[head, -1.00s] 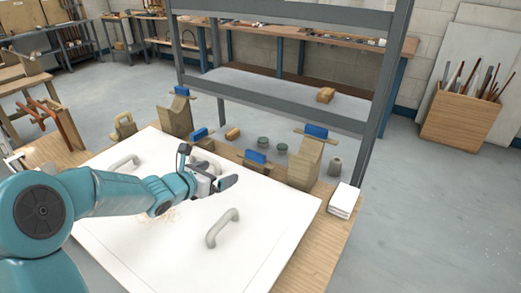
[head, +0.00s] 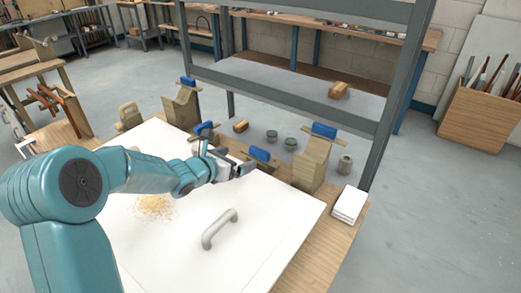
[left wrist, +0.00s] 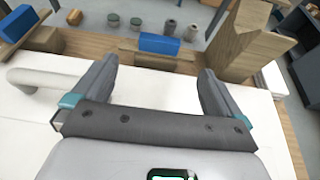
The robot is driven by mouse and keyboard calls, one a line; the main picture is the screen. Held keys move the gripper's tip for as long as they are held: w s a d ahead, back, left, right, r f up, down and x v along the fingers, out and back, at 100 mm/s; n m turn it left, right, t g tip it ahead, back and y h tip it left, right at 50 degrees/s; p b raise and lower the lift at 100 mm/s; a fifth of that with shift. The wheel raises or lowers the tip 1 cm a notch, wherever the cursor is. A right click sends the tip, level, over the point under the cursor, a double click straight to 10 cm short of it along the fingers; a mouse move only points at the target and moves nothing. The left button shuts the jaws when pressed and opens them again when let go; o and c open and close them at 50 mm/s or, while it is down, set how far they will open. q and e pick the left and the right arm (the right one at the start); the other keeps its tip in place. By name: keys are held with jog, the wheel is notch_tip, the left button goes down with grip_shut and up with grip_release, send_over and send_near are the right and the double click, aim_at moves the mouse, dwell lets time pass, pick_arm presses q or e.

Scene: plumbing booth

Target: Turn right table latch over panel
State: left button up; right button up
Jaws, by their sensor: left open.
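The right table latch (head: 261,155), a blue block on a wooden bar, sits at the back edge of the white panel (head: 270,215). In the left wrist view the latch (left wrist: 159,44) lies straight ahead, beyond and between the fingertips. My left gripper (head: 244,168) is open and empty, just in front of the latch, with a small gap in the left wrist view. The fingers (left wrist: 157,75) are spread above the panel. The latch bar's (left wrist: 155,61) long side runs across the picture, along the panel edge. My right gripper is not in view.
The left table latch (head: 204,130) is farther left on the same edge. A tall wooden block with a blue latch (head: 312,160) stands close to the right. A grey handle (head: 220,229) rises from the panel, with sawdust (head: 154,207) beside it. Grey frame posts stand behind.

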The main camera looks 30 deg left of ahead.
aim_at(258, 151)
pick_arm(q)
jog(key=p+x, duration=0.2)
jog(key=x, duration=1.1)
jog(key=c, duration=1.3)
jog(key=shift+c, duration=0.2)
